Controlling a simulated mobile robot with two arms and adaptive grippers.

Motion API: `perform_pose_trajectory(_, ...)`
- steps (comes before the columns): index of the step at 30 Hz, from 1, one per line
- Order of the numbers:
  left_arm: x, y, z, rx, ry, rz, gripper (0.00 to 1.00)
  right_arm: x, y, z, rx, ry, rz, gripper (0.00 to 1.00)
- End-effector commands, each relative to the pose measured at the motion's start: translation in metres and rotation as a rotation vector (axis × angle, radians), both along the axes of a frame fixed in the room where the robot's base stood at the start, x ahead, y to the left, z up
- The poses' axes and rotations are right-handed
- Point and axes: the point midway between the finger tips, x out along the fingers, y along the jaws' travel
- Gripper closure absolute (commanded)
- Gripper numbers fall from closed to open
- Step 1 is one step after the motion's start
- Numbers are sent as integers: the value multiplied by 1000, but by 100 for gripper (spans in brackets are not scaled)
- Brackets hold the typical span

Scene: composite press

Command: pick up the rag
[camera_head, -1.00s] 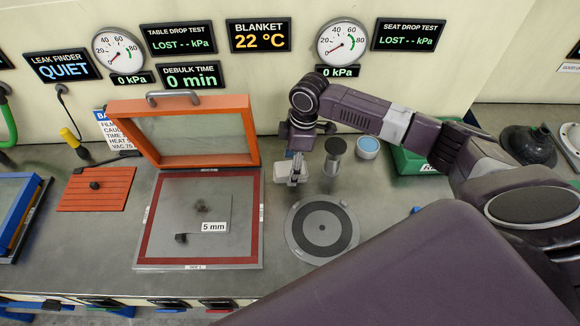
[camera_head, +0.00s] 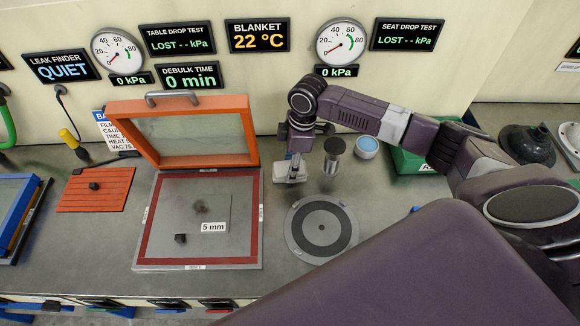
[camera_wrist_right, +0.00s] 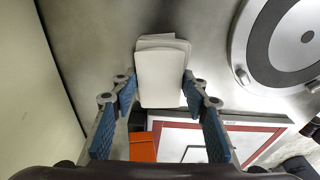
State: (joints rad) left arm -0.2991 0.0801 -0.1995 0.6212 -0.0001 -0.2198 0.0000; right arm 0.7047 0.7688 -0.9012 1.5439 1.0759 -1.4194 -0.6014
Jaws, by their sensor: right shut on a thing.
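The rag (camera_wrist_right: 160,75) is a white folded pad, seen between the blue-padded fingers in the right wrist view. In the head view it shows as a pale block (camera_head: 289,172) below the end of my right arm, right of the framed press. My right gripper (camera_wrist_right: 160,92) is shut on the rag, with a finger against each side. In the head view the gripper (camera_head: 296,157) is small and its fingers are partly hidden. I cannot tell whether the rag touches the bench. My left gripper is not in view.
The press with its orange lid (camera_head: 255,145) raised and red-bordered bed (camera_head: 150,222) lies to the left. A round grey plate (camera_head: 322,252) is in front. The back wall is near.

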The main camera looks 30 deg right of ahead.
Motion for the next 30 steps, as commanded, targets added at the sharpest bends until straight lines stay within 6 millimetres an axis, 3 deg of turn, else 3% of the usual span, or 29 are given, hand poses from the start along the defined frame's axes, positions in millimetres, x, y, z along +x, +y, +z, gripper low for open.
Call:
perform_pose_trajectory(8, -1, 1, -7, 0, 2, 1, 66, 2, -1, 28, 0, -6, 1, 83)
perform_pose_trajectory(21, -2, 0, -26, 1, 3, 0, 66, 2, 0, 133, 1, -7, 0, 83)
perform_pose_trajectory(30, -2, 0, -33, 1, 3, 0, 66, 1, 1, 183, 2, -4, 1, 83)
